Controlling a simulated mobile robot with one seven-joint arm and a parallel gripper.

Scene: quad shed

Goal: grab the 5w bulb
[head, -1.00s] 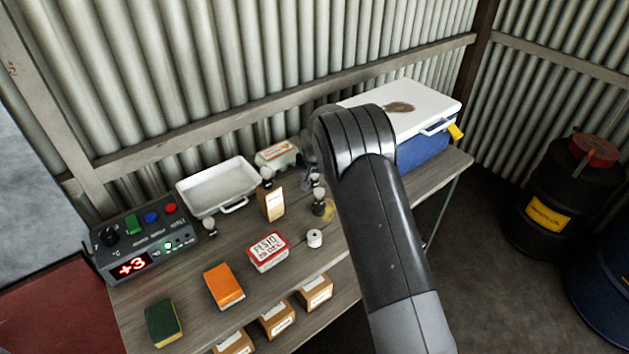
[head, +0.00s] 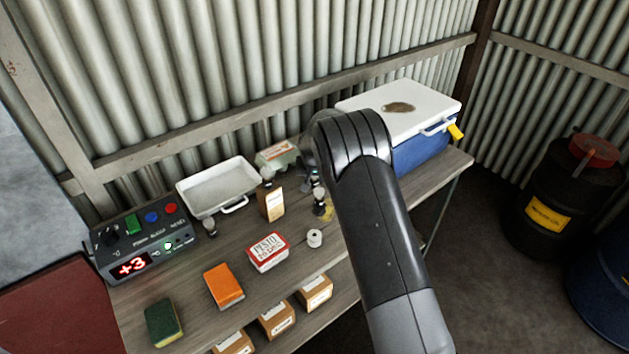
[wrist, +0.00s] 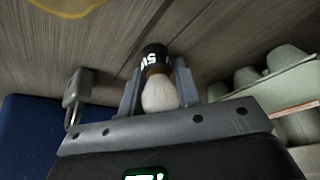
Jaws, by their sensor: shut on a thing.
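The 5w bulb (wrist: 160,92) shows in the wrist view, with a white glass and a black base lettered in white. My gripper (wrist: 157,73) is shut on it, one finger on each side. In the head view my arm hides most of the gripper, and I cannot tell whether the held bulb is clear of the bench. Other bulbs in the head view are one by the white tray (head: 210,227), one at the top of a small tan carton (head: 270,203) and one by a yellow patch (head: 319,203).
A blue cooler (head: 420,155) stands right of my arm.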

